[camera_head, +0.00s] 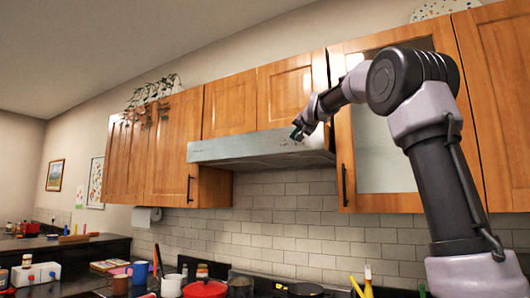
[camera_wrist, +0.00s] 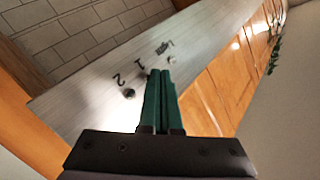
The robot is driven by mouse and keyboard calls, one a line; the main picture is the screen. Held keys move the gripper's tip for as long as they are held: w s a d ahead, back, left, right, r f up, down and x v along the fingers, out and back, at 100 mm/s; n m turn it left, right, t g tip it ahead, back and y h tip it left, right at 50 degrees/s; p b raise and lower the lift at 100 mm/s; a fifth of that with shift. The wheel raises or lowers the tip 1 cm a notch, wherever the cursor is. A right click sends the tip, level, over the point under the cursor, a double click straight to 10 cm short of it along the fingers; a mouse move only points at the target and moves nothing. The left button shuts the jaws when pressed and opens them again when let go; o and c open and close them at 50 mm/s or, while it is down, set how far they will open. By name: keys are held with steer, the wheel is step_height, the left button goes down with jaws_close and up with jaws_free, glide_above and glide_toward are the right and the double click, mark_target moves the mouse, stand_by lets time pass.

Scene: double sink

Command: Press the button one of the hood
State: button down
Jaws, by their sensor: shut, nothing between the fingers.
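The range hood (camera_head: 235,149) is a grey metal unit under the wooden cabinets. A dark round button (camera_wrist: 129,94) sits by the "2", and a small button (camera_wrist: 171,60) sits by the lamp symbol. The button by the "1" is largely hidden behind my fingertips. My gripper (camera_wrist: 160,73) is shut and empty, its green fingers together beside the "1". In the head view my gripper (camera_head: 297,133) is at the hood's front; I cannot tell whether it touches.
Wooden cabinets (camera_head: 230,106) flank and top the hood, with a glass-fronted door (camera_head: 385,150) behind my arm. A tiled wall (camera_head: 280,220) lies below. Mugs, a red pot (camera_head: 205,289) and a pan stand on the counter. The space in front of the hood's left part is clear.

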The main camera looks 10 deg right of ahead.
steer(key=shift+w+d, duration=0.15)
stand_by(0.5)
steer(key=shift+s+a, duration=0.4)
steer(key=shift+s, duration=0.15)
steer(key=s+a, duration=0.1)
steer(key=s, duration=0.1)
steer(key=s+a, duration=0.2)
steer(key=shift+s+a, duration=0.3)
steer(key=shift+s, duration=0.1)
stand_by(0.4)
